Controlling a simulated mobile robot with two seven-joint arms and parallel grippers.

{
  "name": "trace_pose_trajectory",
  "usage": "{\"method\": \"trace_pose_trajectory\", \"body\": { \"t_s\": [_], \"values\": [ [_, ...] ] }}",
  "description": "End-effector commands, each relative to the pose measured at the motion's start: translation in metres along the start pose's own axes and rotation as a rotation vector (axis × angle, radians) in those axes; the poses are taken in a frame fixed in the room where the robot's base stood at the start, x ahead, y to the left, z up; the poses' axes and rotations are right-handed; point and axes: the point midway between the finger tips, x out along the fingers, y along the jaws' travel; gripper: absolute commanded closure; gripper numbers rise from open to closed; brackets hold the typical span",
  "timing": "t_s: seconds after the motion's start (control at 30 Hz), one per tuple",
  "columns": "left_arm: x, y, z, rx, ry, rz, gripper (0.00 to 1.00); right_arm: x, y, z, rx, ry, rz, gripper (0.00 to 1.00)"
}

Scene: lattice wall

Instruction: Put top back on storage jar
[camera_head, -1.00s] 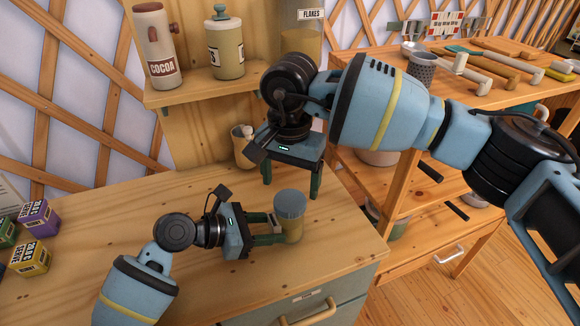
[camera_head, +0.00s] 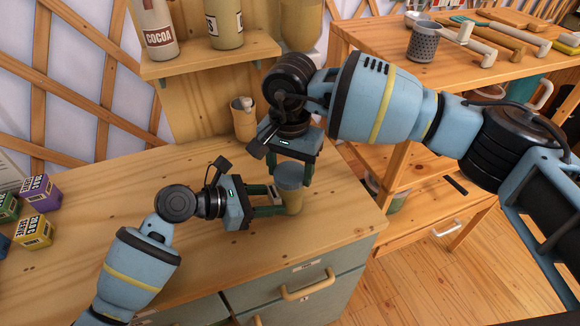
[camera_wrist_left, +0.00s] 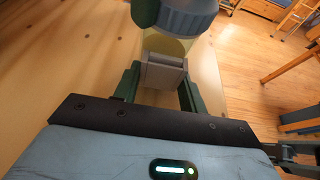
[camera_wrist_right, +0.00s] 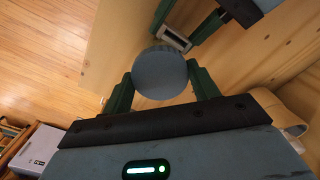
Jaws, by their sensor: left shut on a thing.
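The storage jar (camera_head: 294,203) is a small yellowish see-through jar, upright at the counter's right end. Its round grey-blue top (camera_head: 289,174) sits on its mouth; I cannot tell how firmly. My left gripper (camera_head: 281,203) is shut on the jar's body from the left. The jar (camera_wrist_left: 165,46) and the top (camera_wrist_left: 187,20) also show in the left wrist view. My right gripper (camera_head: 291,176) points down from above, its fingers apart on either side of the top. In the right wrist view the top (camera_wrist_right: 159,73) lies between the fingertips, with little or no gap.
A beige cup (camera_head: 243,118) stands behind on the counter (camera_head: 110,215). Several small boxes (camera_head: 38,193) sit at the far left. A shelf (camera_head: 205,62) with canisters is above. Tools and a grey perforated cup (camera_head: 424,42) are on the wooden rack at right.

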Motion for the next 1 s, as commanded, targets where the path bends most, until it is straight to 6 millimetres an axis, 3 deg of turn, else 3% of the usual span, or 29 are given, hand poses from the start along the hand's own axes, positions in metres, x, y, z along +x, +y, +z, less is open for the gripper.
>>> {"method": "trace_pose_trajectory", "body": {
  "t_s": [0.03, 0.1, 0.37, 1.0],
  "values": [
    [0.0001, -0.0001, -0.0011, -0.001, 0.002, 0.0, 1.0, 0.0001, 0.0001, -0.0001, 0.0, 0.0, 0.0, 0.59],
    [0.0001, -0.0001, -0.0011, -0.001, 0.002, 0.0, 1.0, 0.0001, 0.0001, -0.0001, 0.0, 0.0, 0.0, 0.68],
    [0.0001, 0.0, -0.0011, -0.001, 0.002, 0.0, 1.0, 0.0001, 0.0001, 0.0, 0.128, -0.001, 0.0, 0.68],
    [0.0, 0.0002, -0.0012, -0.002, 0.002, 0.001, 1.0, 0.0012, 0.0003, -0.0003, 1.14, -0.001, -0.001, 0.68]
  ]
}}
